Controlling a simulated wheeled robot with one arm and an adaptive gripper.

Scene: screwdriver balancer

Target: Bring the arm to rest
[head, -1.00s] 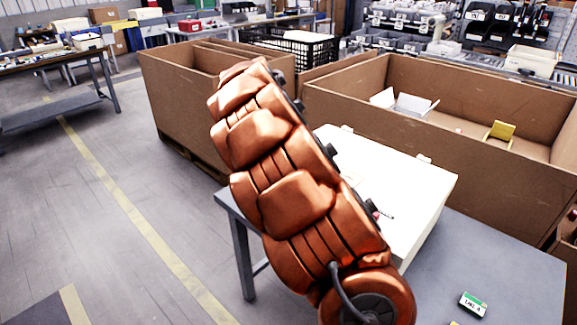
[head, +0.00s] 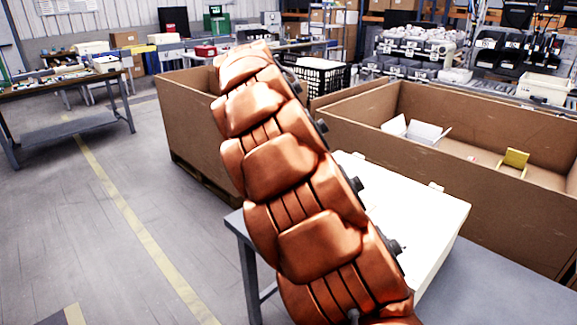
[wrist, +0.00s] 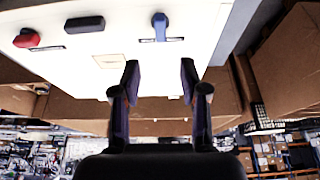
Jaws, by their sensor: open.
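My arm rises through the middle of the head view and hides part of the white panel and table behind it; my gripper is not visible there. In the wrist view my gripper (wrist: 160,80) is open, with its two dark fingers apart and nothing between them. Beyond the fingers is the white panel (wrist: 150,75). On it are a red item (wrist: 27,39), a black item (wrist: 84,24) and a blue item (wrist: 160,26). The fingers appear apart from these items. The white panel (head: 425,215) also shows in the head view, on a grey table (head: 490,275).
Large cardboard boxes (head: 370,130) stand behind the table, one holding an open white carton (head: 415,132) and a yellow piece (head: 514,161). A workbench (head: 65,120) stands at far left. The floor (head: 100,240) on the left is clear, with a yellow line.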

